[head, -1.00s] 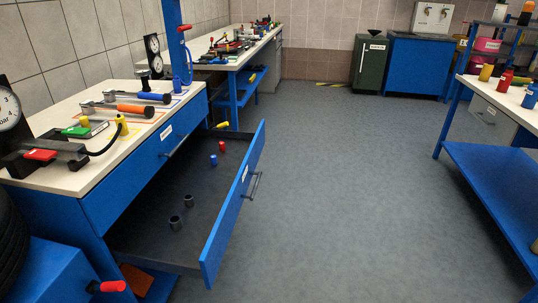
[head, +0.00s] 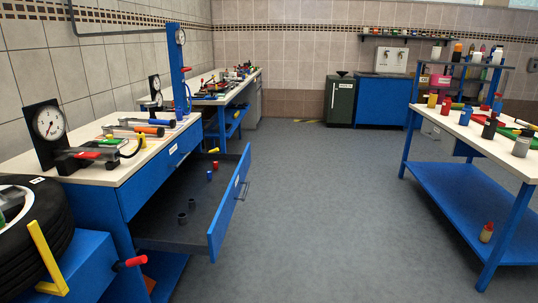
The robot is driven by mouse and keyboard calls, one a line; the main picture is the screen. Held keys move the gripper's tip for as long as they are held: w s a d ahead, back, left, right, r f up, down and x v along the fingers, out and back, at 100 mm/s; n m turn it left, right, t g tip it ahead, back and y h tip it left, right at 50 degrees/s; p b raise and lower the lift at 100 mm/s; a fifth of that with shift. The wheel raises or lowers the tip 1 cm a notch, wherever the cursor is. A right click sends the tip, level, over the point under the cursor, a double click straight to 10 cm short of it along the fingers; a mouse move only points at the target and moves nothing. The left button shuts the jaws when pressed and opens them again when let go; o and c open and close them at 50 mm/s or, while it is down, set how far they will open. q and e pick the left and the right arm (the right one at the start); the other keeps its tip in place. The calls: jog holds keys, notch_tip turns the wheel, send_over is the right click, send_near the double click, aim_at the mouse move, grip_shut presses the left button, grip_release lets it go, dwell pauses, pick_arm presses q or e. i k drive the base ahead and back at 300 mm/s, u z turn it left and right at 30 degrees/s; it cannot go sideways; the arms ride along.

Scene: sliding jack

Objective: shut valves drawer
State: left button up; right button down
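In the head view the valves drawer (head: 223,213) is pulled far out of the blue workbench (head: 147,197) on the left. Its blue front panel carries a label and a metal handle (head: 243,190) facing the open floor. Inside the drawer lie two dark grey cylinders (head: 187,211), a blue one (head: 210,176), a red one (head: 215,165) and a yellow piece (head: 214,150) near the far side. Another drawer (head: 160,172) in the same bench is shut. Neither of my grippers is in view.
A tyre (head: 38,240) on a blue stand (head: 85,272) is at the lower left, with a red-handled part (head: 135,261) jutting out. A blue table (head: 462,190) with cans stands at the right. The grey floor (head: 325,220) between is clear.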

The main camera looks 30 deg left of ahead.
aim_at(156, 226)
jog(key=i, duration=2.5)
jog(key=u, duration=1.35)
jog(key=i, duration=1.3)
jog(key=u, duration=1.7)
jog(key=i, duration=0.15)
jog(key=z, duration=0.1)
